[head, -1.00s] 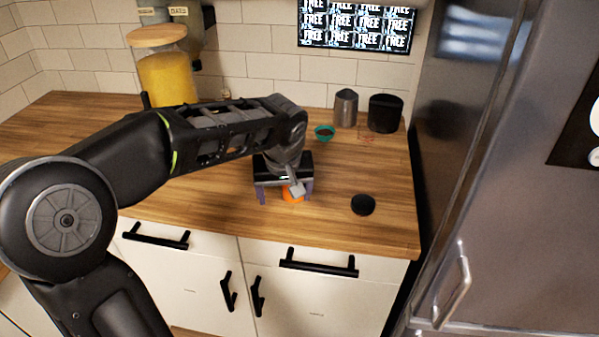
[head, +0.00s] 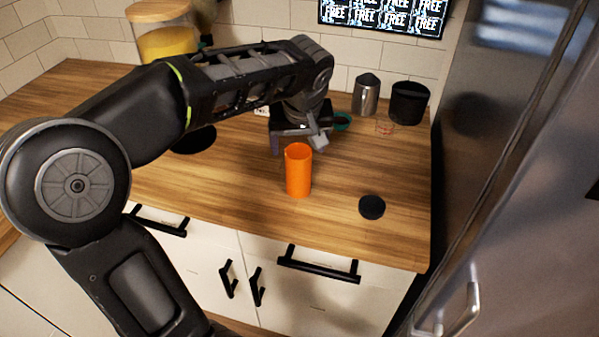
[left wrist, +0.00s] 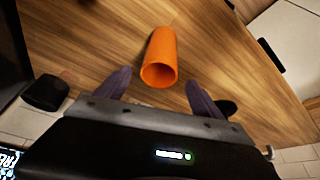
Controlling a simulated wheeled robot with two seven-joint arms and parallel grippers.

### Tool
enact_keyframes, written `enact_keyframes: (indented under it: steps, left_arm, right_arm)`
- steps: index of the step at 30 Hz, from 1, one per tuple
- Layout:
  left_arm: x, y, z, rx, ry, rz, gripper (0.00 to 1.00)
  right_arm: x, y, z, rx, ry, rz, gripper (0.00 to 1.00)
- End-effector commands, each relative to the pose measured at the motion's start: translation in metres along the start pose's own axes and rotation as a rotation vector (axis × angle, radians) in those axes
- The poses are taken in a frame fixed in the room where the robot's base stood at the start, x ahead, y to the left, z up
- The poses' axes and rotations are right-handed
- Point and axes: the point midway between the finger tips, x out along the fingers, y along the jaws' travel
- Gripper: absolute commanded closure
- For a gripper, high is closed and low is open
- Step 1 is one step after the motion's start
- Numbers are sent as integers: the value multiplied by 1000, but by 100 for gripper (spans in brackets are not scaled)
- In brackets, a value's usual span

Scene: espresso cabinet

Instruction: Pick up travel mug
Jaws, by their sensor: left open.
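The travel mug is an orange open-topped cylinder (head: 298,178) standing upright on the wooden counter. A round black lid-like disc (head: 372,207) lies to its right. My left gripper (head: 300,142) is open and empty, above and behind the mug, with its fingers pointing down. In the left wrist view the mug (left wrist: 161,55) shows between and beyond the open fingers (left wrist: 158,80), its dark mouth towards the gripper and clear of both fingers. My right gripper is not in view.
A steel pitcher (head: 366,95) and a black container (head: 409,102) stand at the back right. A green bowl (head: 343,121) is partly hidden behind my gripper. A yellow-filled jar (head: 165,40) stands back left. A steel fridge (head: 510,150) bounds the right.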

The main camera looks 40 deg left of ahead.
Motion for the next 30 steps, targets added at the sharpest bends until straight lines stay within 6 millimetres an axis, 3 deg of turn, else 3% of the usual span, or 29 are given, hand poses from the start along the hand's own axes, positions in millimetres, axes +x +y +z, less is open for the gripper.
enact_keyframes:
  steps: [7,19,30]
  left_arm:
    - [23,0,0,1,-2,-2,23]
    - [30,0,0,0,-3,-3,23]
    - [75,1,1,0,-2,-2,23]
  right_arm:
    - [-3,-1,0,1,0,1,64]
    - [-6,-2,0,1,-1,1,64]
    - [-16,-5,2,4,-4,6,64]
